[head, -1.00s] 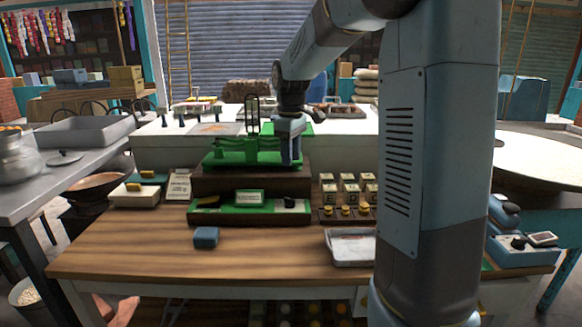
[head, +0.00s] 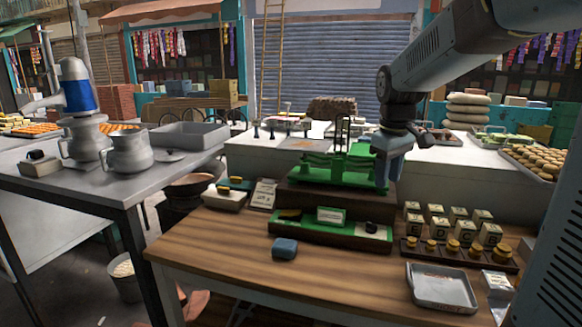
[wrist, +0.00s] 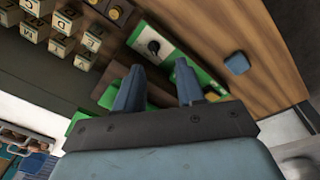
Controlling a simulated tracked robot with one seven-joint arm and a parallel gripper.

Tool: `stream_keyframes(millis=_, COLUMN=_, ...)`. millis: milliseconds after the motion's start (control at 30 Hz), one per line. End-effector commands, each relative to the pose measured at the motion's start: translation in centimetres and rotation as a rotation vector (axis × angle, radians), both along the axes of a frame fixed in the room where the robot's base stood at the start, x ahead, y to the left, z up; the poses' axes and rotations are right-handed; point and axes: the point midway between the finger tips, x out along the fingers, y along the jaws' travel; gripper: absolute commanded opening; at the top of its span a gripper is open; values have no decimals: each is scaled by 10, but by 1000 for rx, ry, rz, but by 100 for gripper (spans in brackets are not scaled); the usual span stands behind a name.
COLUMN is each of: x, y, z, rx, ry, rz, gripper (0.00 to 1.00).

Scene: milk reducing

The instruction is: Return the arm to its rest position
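My gripper (head: 382,182) hangs fingers-down on my bent arm, at the right end of a green balance scale (head: 335,165) on a dark brown box in the head view. In the wrist view the two fingers of my gripper (wrist: 159,68) stand apart, with nothing visible between them. Beyond them lie the green-topped tray (wrist: 165,42) and the wooden table (wrist: 265,45). I cannot tell whether the gripper touches the scale.
A blue block (head: 285,248) lies on the table before the green-topped tray (head: 330,224). Lettered cubes (head: 458,215) and brass weights (head: 453,245) stand to the right, behind a metal tray (head: 440,287). A metal counter (head: 110,185) with pots stands at left.

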Motion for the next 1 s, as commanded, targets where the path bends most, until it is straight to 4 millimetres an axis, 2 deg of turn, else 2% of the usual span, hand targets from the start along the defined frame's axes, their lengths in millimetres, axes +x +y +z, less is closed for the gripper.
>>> stream_keyframes(millis=33, x=-15, y=2, z=5, rx=0, ry=-24, rz=-27, gripper=38)
stream_keyframes(millis=300, x=-83, y=4, z=19, rx=27, ry=-144, rz=-193, gripper=38)
stream_keyframes(millis=600, x=-154, y=4, z=15, rx=101, ry=-271, rz=-370, gripper=38)
stream_keyframes(millis=800, x=-191, y=3, z=5, rx=162, ry=-336, rz=-468, gripper=38)
stream_keyframes(millis=1000, x=-208, y=2, z=-2, rx=198, ry=-366, rz=-517, gripper=38)
